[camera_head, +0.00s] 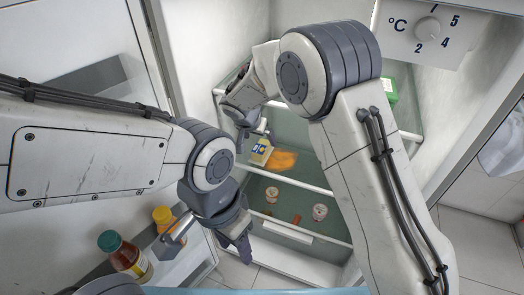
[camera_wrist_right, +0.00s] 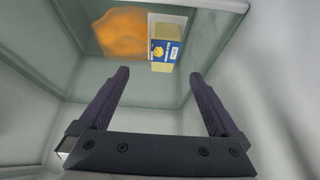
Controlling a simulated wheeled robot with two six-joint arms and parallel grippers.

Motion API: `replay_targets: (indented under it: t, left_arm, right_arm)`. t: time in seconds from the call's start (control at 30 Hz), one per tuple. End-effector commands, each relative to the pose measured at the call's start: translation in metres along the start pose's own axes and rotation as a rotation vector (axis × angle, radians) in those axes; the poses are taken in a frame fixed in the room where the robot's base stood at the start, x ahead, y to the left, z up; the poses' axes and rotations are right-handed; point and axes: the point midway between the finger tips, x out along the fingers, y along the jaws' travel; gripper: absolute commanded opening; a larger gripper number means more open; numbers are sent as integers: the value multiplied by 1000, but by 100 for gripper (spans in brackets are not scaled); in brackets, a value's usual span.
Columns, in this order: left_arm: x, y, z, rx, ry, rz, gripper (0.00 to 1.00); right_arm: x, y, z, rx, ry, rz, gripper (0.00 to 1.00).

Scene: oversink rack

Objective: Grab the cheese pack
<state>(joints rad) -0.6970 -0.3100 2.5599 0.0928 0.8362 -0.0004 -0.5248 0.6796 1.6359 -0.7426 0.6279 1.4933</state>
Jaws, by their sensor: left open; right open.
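The cheese pack (camera_head: 261,152), a small yellow, white and blue pack, sits on a glass shelf inside the open fridge. In the right wrist view the cheese pack (camera_wrist_right: 166,48) is ahead of the jaws, beyond the fingertips and between their lines. My right gripper (camera_head: 252,132) is inside the fridge, just above and left of the pack in the head view, open and empty. The right wrist view shows its two fingers (camera_wrist_right: 157,78) spread apart. My left gripper (camera_head: 238,238) is lower, near the fridge door shelf, open; its fingers are partly hidden.
An orange patch (camera_head: 284,160) lies beside the pack on the shelf. Small cups (camera_head: 320,212) stand on the shelf below. A green box (camera_head: 390,90) is at the right. Bottles (camera_head: 125,256) stand in the door shelf near my left gripper. Fridge walls are close around my right arm.

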Motion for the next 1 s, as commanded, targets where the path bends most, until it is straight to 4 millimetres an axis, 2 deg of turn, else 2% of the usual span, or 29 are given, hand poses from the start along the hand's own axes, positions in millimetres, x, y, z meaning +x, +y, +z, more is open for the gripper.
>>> replay_targets:
  t: [0.4,0.53,0.73,0.77,0.8,0.87,1.0]
  left_arm:
    - [14,-1,1,0,0,0,50]
    - [15,-1,1,0,0,0,50]
    - [14,-1,1,0,0,0,50]
    - [14,-1,1,0,0,0,50]
    - [14,-1,1,0,0,0,50]
    - [14,-1,1,0,0,0,50]
    - [14,-1,1,0,0,0,50]
  right_arm:
    - [55,-6,8,-9,-2,-2,98]
    - [62,-6,7,-8,-1,-3,98]
    - [63,-4,6,-7,-1,-2,98]
    - [63,-3,6,-6,-1,-2,94]
    - [63,-3,6,-6,-1,-2,79]
    - [63,-3,6,-6,-1,-2,56]
    - [63,-3,6,-6,-2,-2,2]
